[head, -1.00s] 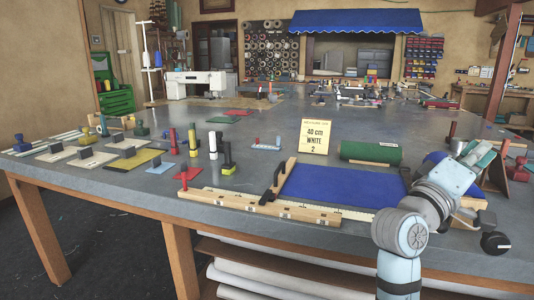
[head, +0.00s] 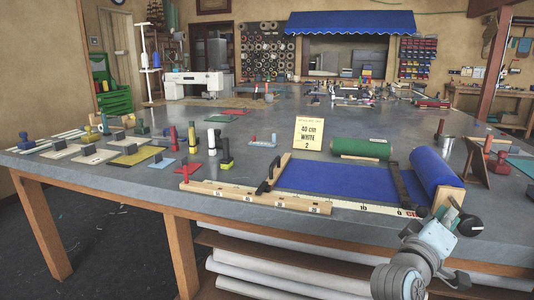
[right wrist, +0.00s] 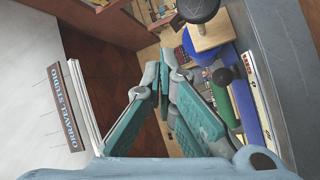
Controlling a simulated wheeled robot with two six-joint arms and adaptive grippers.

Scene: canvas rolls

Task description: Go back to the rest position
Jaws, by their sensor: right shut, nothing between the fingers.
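My right gripper (head: 451,211) is at the lower right of the head view, by the front edge of the table next to a black knob (head: 470,225). Its teal fingers are shut with nothing between them; they also show in the right wrist view (right wrist: 159,72). The blue canvas roll (head: 437,172) lies just behind it on the table, with a flat blue sheet (head: 335,181) spread to its left. The gripper is apart from the roll. My left gripper is not in view.
The grey table (head: 110,183) holds a wooden ruler strip (head: 260,199), a green roll (head: 360,148), a yellow sign (head: 308,133) and several stamps and blocks at the left. White rolls (head: 270,276) lie on a shelf below. The space before the table's front edge looks free.

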